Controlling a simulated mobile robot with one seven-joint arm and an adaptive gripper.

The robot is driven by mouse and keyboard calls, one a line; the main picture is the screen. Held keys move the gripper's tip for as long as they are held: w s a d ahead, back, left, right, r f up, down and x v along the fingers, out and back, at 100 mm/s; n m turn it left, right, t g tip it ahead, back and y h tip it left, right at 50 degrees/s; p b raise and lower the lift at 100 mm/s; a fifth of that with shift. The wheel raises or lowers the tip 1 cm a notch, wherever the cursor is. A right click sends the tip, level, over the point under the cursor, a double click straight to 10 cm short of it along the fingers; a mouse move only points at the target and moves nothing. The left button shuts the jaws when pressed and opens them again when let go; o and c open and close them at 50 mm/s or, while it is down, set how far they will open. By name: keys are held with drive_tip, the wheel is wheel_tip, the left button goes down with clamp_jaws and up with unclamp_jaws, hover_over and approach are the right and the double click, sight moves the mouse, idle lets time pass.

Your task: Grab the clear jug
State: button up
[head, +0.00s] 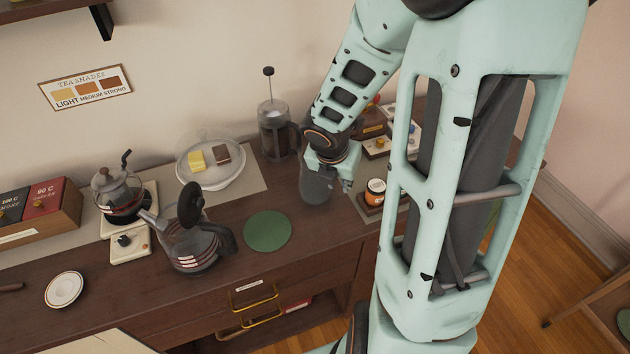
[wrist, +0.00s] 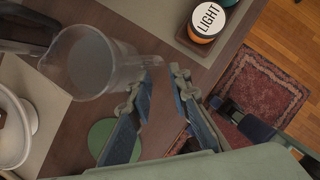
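The clear jug (head: 317,188) stands on the dark wooden counter, right of the green round mat, partly hidden by my gripper in the head view.
A French press (head: 276,132) stands behind the jug. An orange jar labelled LIGHT (head: 376,188) is to the right. A glass kettle with a dark lid (head: 190,240) stands left of the green mat (head: 267,231). A covered plate (head: 210,165) is farther back.

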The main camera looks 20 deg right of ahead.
sight(341, 186)
drive_tip(key=b+x, duration=0.2)
drive_tip(key=x, duration=0.4)
drive_tip(key=shift+w+d+b, duration=0.15)
drive_tip(key=shift+w+b, duration=0.1)
drive_tip(key=shift+b, duration=0.05)
drive_tip(key=shift+c, duration=0.4)
clamp_jaws()
drive_tip(key=shift+r, duration=0.1)
